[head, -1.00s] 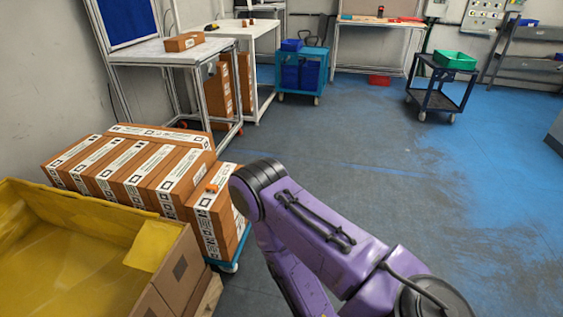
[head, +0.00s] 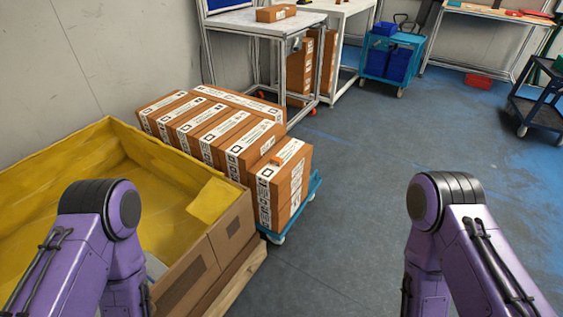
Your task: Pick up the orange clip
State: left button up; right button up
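A small orange clip (head: 276,160) lies on top of the nearest box (head: 284,176) at the right end of the row of brown boxes. It is small in the head view, so its exact shape is hard to tell. My two purple arms show at the bottom left and bottom right, but both grippers are outside the picture. No arm part in view touches the clip or the boxes.
The boxes stand on a blue wheeled cart (head: 315,189). A large carton with a yellow lining (head: 172,163) is left of them on a wooden pallet (head: 244,285). A white table (head: 265,22) stands behind. The floor (head: 360,160) right of the cart is clear.

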aim_at(276, 158)
jog(key=z, duration=1.5)
jog(key=i, duration=2.2)
jog(key=u, duration=3.35)
jog(key=i, duration=0.55)
jog(key=z, duration=0.05)
